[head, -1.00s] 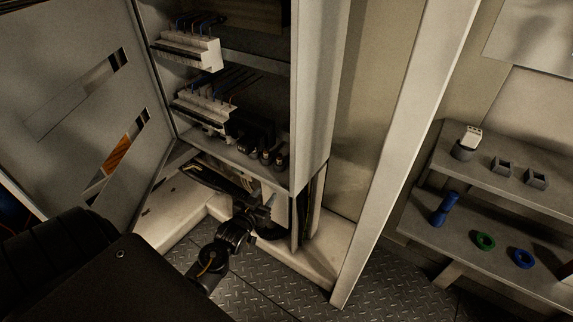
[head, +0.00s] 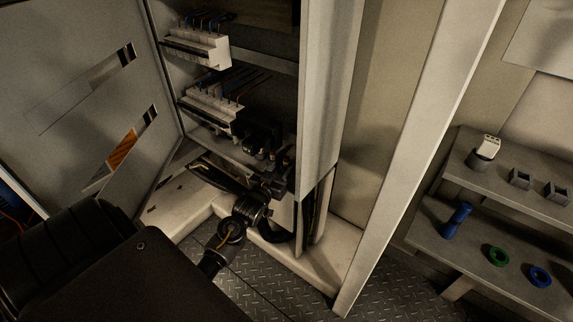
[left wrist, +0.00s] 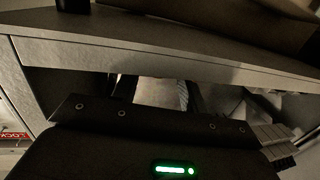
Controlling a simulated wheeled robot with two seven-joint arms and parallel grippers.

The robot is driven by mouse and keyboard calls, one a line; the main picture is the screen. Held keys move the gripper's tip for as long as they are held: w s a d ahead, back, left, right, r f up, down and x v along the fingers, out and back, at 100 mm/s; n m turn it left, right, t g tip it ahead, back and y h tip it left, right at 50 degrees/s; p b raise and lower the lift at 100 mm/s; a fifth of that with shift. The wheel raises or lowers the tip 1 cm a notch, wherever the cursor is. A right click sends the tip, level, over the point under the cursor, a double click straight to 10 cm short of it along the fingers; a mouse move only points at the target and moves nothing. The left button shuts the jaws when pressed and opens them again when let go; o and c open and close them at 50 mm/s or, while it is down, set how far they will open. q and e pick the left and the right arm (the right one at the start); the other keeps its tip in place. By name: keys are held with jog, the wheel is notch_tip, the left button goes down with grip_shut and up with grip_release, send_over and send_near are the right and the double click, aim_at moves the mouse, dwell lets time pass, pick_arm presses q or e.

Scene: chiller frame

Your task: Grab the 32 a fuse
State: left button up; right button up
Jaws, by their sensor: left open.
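No label reading 32 A is legible, so I cannot tell which part is the 32 A fuse. Dark fuse-like parts (head: 257,147) stand at the right end of the cabinet's lower shelf. To their left is a row of white modules (head: 211,105) with wires. My left gripper (head: 279,182) is open at the front edge of that shelf, just below the dark parts, and partly hides them. Its fingertips are hard to make out against the dark. In the left wrist view, my dark gripper body faces a metal edge (left wrist: 160,57); no fuse is clear there. My right gripper is not visible.
The open cabinet door (head: 75,90) stands at left. A second module row (head: 197,45) sits higher. The cabinet's side wall (head: 330,100) bounds my gripper on the right. A side rack (head: 540,200) at far right holds a white piece in a grey cup (head: 484,157) and rings.

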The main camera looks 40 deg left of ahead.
aim_at(285, 164)
pick_arm(q)
jog(key=shift+b+x, duration=0.3)
jog(key=shift+x, duration=2.3)
jog(key=shift+f, duration=0.15)
grip_shut()
